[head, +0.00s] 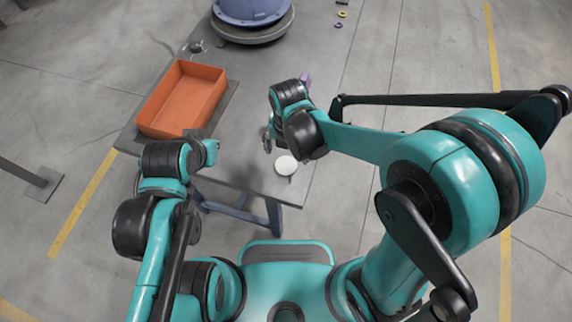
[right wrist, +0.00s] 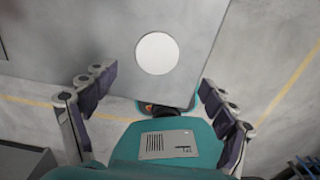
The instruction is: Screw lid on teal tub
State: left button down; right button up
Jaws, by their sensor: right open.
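A flat white disc (head: 285,165), the lid or the top of a tub, lies near the table's front edge; I cannot tell which. It also shows in the right wrist view (right wrist: 157,53), round and seen from above. My right gripper (right wrist: 157,80) is open, its fingers spread wide to either side with nothing between them. In the head view its hand is beside and behind the disc, partly hidden by its own wrist. My left gripper (head: 207,150) is at the table's left front; its fingers are not clear. I cannot make out a teal tub for certain.
An orange open box (head: 184,97) stands on a dark mat at the table's left. A blue-purple domed part on a grey round base (head: 254,31) is at the far end. A purple item (head: 305,79) is partly hidden behind my right wrist. Grey tabletop (head: 235,110) is bare mid-table.

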aim_at(286, 165)
notch_tip(286, 165, down, 2)
jog(key=shift+f+b, duration=0.1)
jog(key=shift+b, duration=0.25)
jog(key=f+b, duration=0.1)
jog(key=f, duration=0.1)
jog(key=f+b, duration=0.1)
jog(key=f, duration=0.2)
jog(key=shift+w+a+b, duration=0.2)
jog(key=shift+b, duration=0.2)
jog(key=c, duration=1)
